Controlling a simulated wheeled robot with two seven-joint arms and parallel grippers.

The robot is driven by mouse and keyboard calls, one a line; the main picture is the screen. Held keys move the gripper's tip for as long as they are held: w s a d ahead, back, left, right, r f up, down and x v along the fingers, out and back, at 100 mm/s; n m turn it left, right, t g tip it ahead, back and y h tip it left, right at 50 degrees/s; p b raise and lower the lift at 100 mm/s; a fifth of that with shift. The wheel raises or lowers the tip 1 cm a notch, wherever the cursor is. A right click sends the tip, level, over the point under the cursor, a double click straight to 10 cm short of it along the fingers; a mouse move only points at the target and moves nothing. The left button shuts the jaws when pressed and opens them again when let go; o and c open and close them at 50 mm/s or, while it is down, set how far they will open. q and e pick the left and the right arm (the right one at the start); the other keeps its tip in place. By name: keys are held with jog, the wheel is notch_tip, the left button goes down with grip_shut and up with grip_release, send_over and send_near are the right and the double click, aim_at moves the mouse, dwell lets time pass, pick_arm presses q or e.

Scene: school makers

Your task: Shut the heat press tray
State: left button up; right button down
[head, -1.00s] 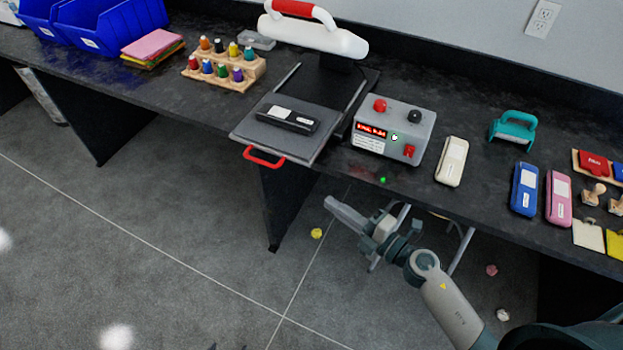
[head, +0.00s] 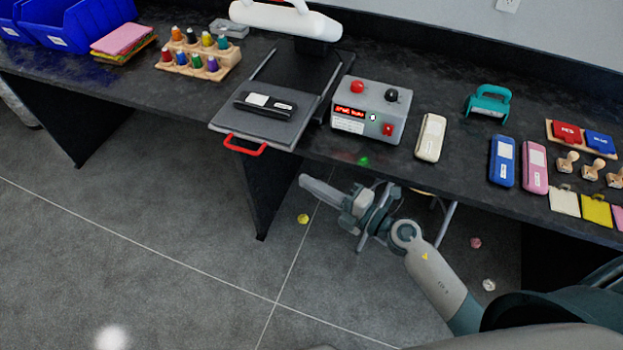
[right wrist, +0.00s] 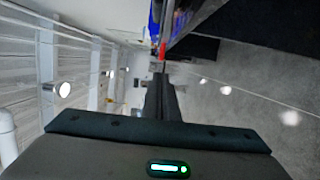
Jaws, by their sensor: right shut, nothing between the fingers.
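The heat press tray (head: 285,133) is pulled out toward the front edge of the dark table. Its red handle (head: 246,146) sticks out past the edge. A dark case with a pale label (head: 266,104) lies on the tray. The white press head with its red-and-white lever (head: 285,20) stands behind it. My right gripper (head: 303,180) is shut and empty, in front of the table and below its top, right of and apart from the handle. In the right wrist view the shut fingers (right wrist: 162,85) point toward a small red thing, probably the handle. My left gripper is out of view.
The control box (head: 372,95) with red and black knobs stands right of the tray. A rack of coloured bottles (head: 195,68) stands left. Floor before the table is mostly clear.

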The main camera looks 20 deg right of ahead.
aim_at(295, 144)
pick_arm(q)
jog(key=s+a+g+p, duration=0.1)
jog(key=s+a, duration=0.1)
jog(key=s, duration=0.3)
pick_arm(e)
jog(key=x, duration=0.9)
jog(key=w+d, duration=0.2)
jog(key=w, duration=0.1)
jog(key=w+d, duration=0.3)
jog(key=shift+b, duration=0.3)
jog(key=shift+w+d, duration=0.25)
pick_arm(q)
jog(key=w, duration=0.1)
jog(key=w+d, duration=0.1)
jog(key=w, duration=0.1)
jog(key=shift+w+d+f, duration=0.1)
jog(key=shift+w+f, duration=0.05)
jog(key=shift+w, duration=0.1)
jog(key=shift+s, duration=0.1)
